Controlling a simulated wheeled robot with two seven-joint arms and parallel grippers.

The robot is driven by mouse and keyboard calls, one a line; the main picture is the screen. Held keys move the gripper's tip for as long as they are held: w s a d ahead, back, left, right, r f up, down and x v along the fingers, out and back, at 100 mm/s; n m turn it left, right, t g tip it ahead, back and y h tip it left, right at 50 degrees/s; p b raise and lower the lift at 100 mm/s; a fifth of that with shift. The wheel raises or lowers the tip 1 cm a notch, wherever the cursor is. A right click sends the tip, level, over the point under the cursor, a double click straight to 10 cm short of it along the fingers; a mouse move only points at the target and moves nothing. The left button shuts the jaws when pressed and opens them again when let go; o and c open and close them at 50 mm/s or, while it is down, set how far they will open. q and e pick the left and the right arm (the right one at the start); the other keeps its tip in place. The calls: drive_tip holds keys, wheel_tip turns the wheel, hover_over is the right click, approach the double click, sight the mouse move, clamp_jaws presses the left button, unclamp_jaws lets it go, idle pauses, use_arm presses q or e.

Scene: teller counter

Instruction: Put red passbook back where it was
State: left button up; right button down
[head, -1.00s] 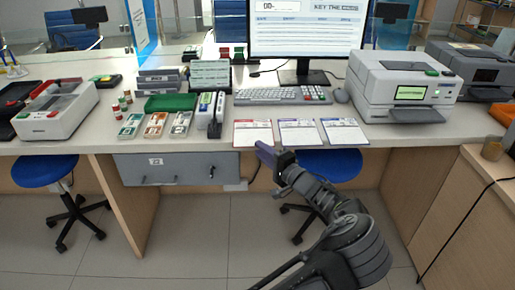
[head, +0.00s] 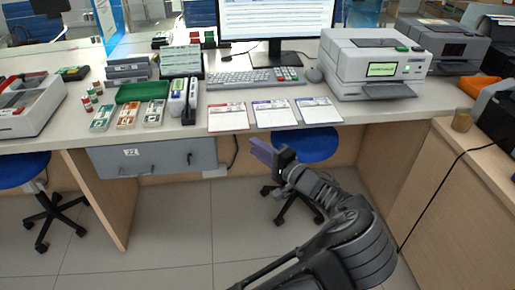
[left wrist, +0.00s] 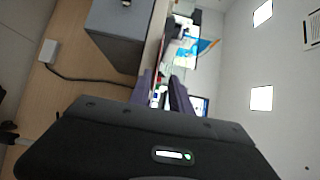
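I cannot pick out a red passbook for certain in either view. Three flat papers lie side by side on the counter, a red-headed one (head: 228,117), a blue-headed one (head: 275,114) and another at right (head: 318,111). My left gripper (head: 261,150), with purple fingers, is in front of the counter edge, just below these papers and apart from them. In the left wrist view its fingers (left wrist: 163,92) stand apart with a gap between them, and I see nothing held. My right gripper is not in view.
A keyboard (head: 248,78), monitor (head: 272,20) and printer (head: 375,65) stand behind the papers. A green tray (head: 142,91) and small card holders are at left. A grey drawer unit (head: 155,157) hangs under the counter. A blue stool (head: 312,146) stands behind my arm.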

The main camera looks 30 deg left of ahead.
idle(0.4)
use_arm(q)
drive_tip(key=s+a+f+g+h, duration=0.25)
drive_tip(key=s+f, duration=0.25)
drive_tip(key=f, duration=0.4)
drive_tip(key=s+a+f+g+h, duration=0.1)
drive_tip(key=s+f+g+h, duration=0.15)
drive_tip(key=s+f, duration=0.55)
drive_tip(key=s+d+f+g+h, duration=0.1)
drive_tip(key=s+d+f+h, duration=0.2)
drive_tip(key=s+f, duration=0.3)
drive_tip(key=s+d+f+g+h, duration=0.1)
drive_tip(key=s+d+f+h, duration=0.25)
drive_tip(key=f, duration=0.45)
drive_tip(key=s+d+f+n+h, duration=0.2)
drive_tip(key=s+d+f+h, duration=0.3)
drive_tip(key=s+d, duration=0.6)
drive_tip(key=d+r+n+t+h, duration=0.1)
drive_tip(key=d+r+h, duration=0.1)
drive_tip(key=d, duration=0.5)
drive_tip(key=d+r+n+t+h, duration=0.1)
drive_tip(key=d+r+n+h, duration=0.1)
drive_tip(key=d, duration=0.5)
drive_tip(key=shift+w+d+r+t+h, duration=0.3)
drive_tip(key=shift+w+r+t+h, duration=0.1)
drive_tip(key=shift+h, duration=0.15)
